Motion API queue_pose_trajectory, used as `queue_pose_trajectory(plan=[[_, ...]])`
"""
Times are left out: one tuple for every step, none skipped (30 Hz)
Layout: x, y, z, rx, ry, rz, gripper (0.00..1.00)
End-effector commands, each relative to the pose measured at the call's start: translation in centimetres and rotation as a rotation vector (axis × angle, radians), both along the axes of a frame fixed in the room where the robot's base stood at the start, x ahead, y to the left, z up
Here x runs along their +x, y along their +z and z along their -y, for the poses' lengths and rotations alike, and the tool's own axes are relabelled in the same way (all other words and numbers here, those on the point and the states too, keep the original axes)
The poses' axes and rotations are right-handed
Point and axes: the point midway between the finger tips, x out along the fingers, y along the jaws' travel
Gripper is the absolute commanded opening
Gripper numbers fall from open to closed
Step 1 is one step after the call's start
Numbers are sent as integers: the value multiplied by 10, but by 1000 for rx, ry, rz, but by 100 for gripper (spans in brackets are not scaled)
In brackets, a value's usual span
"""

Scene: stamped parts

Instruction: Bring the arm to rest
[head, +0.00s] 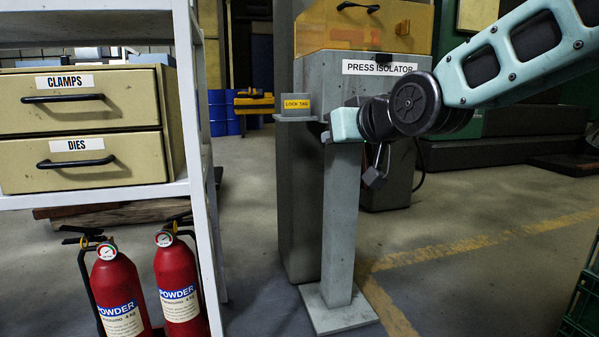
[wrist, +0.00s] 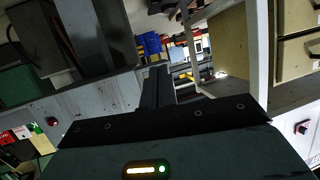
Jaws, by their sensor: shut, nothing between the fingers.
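My arm (head: 520,60) reaches in from the right in the head view, its pale green link ending at a dark round joint in front of the press isolator (head: 310,75). My gripper (wrist: 157,88) shows in the wrist view as dark fingers close together, shut with nothing between them. In the head view the fingers cannot be made out.
A shelf rack with drawers marked CLAMPS (head: 75,98) and DIES (head: 85,160) stands at the left, with two red fire extinguishers (head: 120,290) below. A small ledge labelled LOCK TAG (head: 296,104) juts from the isolator. Floor (head: 480,270) at the lower right is mostly clear.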

Motion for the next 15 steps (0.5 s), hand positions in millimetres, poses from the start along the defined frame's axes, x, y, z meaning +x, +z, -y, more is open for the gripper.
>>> queue_pose_trajectory(plan=[[-29, -17, -7, -55, 32, -104, 0], [-45, -31, -9, -87, 47, -165, 0], [-68, -50, -10, -131, 68, -245, 0], [-86, -63, -9, -164, 82, -305, 0], [-105, -75, -8, -199, 97, -363, 0], [-129, -90, -4, -247, 115, -440, 0], [-149, -100, -1, -283, 129, -496, 0], [-168, -110, 4, -319, 141, -552, 0], [-194, -122, 12, -368, 157, -625, 0], [-213, -129, 18, -405, 168, -678, 0], [-233, -136, 26, -444, 179, -732, 0], [-259, -143, 37, -495, 193, -802, 0], [-279, -148, 46, -533, 202, -853, 0], [-298, -152, 56, -573, 212, -904, 0], [-323, -155, 70, -627, 223, -972, 0]])
